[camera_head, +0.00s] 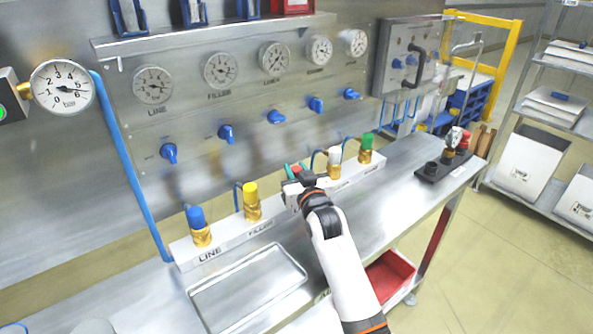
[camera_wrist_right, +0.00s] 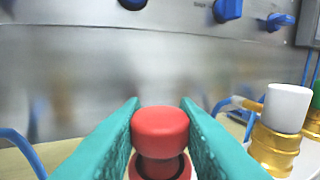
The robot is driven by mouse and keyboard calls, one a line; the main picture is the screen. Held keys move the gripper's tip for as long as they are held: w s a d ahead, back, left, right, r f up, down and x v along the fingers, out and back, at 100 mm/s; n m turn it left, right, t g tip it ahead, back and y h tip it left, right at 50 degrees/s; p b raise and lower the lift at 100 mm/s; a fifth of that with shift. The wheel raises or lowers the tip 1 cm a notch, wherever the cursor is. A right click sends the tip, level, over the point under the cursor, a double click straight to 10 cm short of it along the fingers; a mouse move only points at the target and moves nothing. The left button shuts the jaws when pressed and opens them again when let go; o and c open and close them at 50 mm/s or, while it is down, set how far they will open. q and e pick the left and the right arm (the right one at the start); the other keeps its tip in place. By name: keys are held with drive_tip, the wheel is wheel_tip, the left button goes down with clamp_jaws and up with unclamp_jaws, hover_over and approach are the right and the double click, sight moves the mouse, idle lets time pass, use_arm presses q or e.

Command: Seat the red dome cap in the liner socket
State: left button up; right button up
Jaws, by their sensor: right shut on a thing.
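My right gripper (camera_head: 297,171) reaches over the white labelled rail (camera_head: 228,240), between the yellow-capped and white-capped fittings. In the wrist view its teal fingers (camera_wrist_right: 162,122) are shut on the red dome cap (camera_wrist_right: 161,128), one on each side. The cap is upright. I cannot tell whether the cap touches what is beneath. The liner socket is mostly hidden behind my gripper and arm in the head view. My left gripper is not in view.
Brass fittings with blue (camera_head: 196,218), yellow (camera_head: 250,195), white (camera_head: 334,157) and green (camera_head: 367,141) caps stand along the rail. An empty metal tray (camera_head: 208,309) lies in front. A black holder (camera_head: 436,171) stands at right. The panel with gauges rises behind.

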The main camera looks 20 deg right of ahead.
drive_tip(key=shift+f, duration=0.15)
drive_tip(key=o, duration=1)
drive_tip(key=shift+s, duration=0.1)
drive_tip(key=s, duration=1.2)
drive_tip(key=shift+d+b, duration=0.1)
drive_tip(key=shift+b, duration=0.3)
